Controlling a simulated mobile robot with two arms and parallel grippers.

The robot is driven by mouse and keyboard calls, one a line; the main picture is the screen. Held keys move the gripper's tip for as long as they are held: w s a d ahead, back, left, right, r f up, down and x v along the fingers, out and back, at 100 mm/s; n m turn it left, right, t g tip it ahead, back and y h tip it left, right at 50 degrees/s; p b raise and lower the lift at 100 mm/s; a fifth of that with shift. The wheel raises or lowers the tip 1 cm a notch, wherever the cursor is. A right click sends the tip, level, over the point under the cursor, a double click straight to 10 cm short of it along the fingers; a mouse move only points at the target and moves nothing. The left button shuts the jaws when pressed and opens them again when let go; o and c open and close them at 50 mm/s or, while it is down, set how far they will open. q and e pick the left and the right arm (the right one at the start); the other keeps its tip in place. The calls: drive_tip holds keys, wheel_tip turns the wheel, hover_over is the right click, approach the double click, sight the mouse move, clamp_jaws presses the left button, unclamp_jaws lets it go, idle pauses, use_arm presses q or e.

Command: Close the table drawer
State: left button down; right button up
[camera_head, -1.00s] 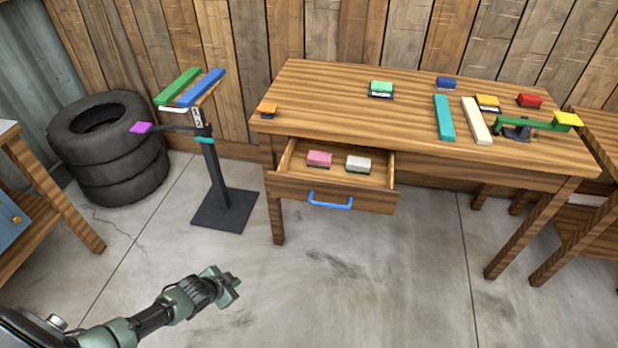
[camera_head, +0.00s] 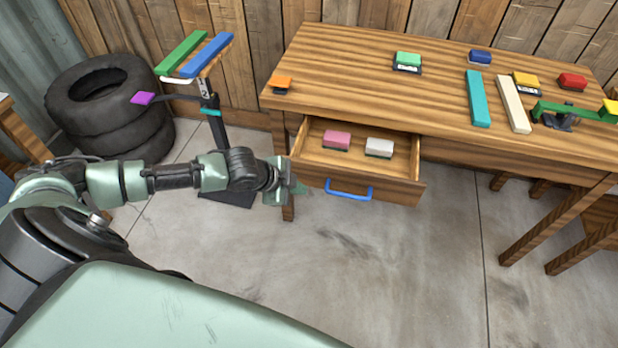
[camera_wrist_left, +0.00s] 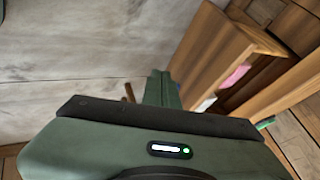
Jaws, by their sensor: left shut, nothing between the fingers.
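The table drawer (camera_head: 392,186) is pulled out from the wooden table (camera_head: 350,62). It has a blue handle (camera_head: 348,190) on its front and holds a pink block (camera_head: 337,140) and a white block (camera_head: 379,148). My left gripper (camera_head: 298,190) is shut and empty, at the left end of the drawer front. I cannot tell if it touches the drawer. In the left wrist view the gripper fingers (camera_wrist_left: 162,88) point toward the drawer (camera_wrist_left: 215,60), with the pink block (camera_wrist_left: 235,75) partly visible inside. My right gripper is not in view.
A stand with green and blue bars (camera_head: 205,55) and stacked tires (camera_head: 100,115) are at the left. Several coloured blocks and bars, including a teal bar (camera_head: 478,98), lie on the tabletop. The floor (camera_head: 420,260) before the drawer is clear.

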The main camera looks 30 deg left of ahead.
sight(317, 182)
use_arm(q)
drive_tip(key=w, duration=0.2)
drive_tip(key=w+f, duration=0.2)
drive_tip(key=w, duration=0.1)
drive_tip(key=shift+w+a+f, duration=0.2)
drive_tip(key=shift+w+f, duration=0.05)
drive_tip(key=shift+w, duration=0.1)
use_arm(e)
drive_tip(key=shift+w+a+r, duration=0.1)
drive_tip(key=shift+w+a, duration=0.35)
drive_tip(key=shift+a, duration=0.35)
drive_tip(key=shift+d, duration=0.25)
